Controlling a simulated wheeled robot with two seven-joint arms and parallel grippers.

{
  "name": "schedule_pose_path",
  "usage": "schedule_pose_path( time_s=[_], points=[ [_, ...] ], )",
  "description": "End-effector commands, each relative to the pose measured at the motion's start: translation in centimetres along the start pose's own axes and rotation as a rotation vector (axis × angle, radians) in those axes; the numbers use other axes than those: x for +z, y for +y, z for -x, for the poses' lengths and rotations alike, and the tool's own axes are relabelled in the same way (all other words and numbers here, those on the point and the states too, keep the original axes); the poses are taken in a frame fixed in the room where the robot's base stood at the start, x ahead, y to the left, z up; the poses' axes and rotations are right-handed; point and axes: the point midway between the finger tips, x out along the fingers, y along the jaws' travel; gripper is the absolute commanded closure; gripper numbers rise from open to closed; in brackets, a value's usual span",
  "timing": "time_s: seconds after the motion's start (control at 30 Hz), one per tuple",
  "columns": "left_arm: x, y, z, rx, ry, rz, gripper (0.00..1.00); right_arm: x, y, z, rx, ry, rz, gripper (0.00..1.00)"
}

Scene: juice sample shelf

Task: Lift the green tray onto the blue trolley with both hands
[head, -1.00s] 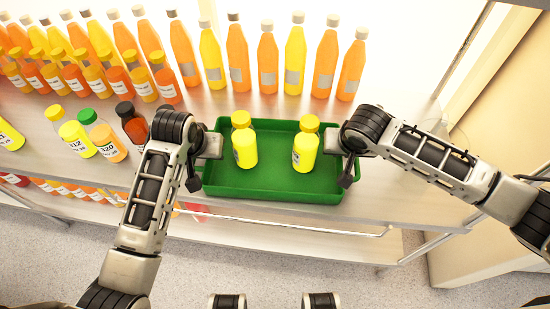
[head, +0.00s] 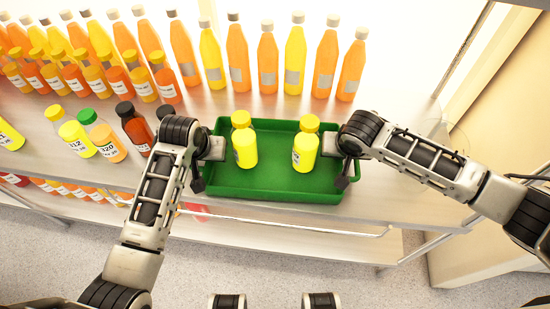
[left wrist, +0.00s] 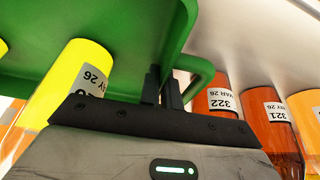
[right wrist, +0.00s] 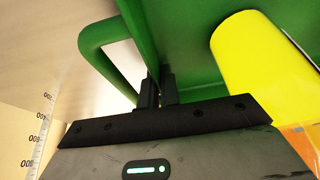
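The green tray (head: 270,186) rests on the shelf top near its front edge, with two yellow bottles standing in it, one on the left (head: 244,145) and one on the right (head: 305,148). My left gripper (head: 216,147) is at the tray's left end. In the left wrist view its fingers (left wrist: 165,88) straddle the tray's end wall beside the loop handle, close together. My right gripper (head: 332,145) is at the right end. In the right wrist view its fingers (right wrist: 157,92) straddle that wall beside the other handle (right wrist: 90,48). The blue trolley is not in view.
A row of tall orange and yellow bottles (head: 268,62) stands close behind the tray. Several small bottles (head: 105,140) stand to its left, near my left arm. The shelf top (head: 400,200) is bare to the right. A rail (head: 290,228) runs along the front.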

Motion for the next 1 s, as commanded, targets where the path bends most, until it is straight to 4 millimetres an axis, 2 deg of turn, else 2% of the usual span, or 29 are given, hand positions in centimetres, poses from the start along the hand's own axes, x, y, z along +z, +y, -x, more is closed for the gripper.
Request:
schedule_pose_path(
  time_s=[0.27, 0.63, 1.0],
  points=[
    [-0.7, 0.0, 1.3, 0.0, 0.005, 0.0, 1.0, -0.7, 0.0, 1.3, -0.002, 0.004, -0.001, 1.0],
    [-2.0, 0.0, 4.5, 0.0, 0.004, 0.0, 1.0, -2.0, 0.0, 4.5, -0.001, 0.003, -0.001, 1.0],
    [-2.1, 0.0, 4.7, 0.0, 0.004, 0.0, 1.0, -2.1, 0.0, 4.7, -0.001, 0.003, -0.001, 1.0]
  ],
)
